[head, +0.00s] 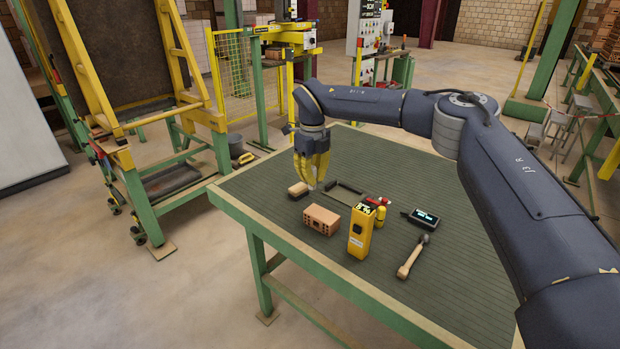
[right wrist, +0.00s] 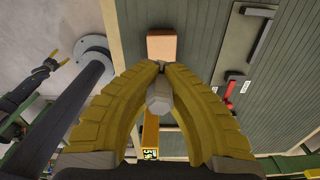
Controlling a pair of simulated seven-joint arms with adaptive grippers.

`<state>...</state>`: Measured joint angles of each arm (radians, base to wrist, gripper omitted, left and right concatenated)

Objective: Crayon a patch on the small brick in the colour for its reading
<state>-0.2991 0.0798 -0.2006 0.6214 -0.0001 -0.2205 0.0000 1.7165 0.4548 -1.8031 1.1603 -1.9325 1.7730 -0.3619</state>
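The small brick (head: 321,220) is reddish-brown with holes in its side. It lies near the front left edge of the bench. My right gripper (head: 313,178) points down just beyond it. Its yellow fingers close at the tips in the right wrist view (right wrist: 160,68), around a pale grey stick (right wrist: 159,97). A yellow handheld meter (head: 360,232) stands upright right of the brick; I cannot read its display surely. In the wrist view the brick seems hidden by a finger.
A tan block like a brush (head: 298,189) lies left of my gripper. A flat tray with dark bars (head: 345,192) lies right of it. A dark device with a lit screen (head: 424,218) and a wooden-handled tool (head: 412,258) lie farther right. The right side of the bench (head: 465,280) is clear.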

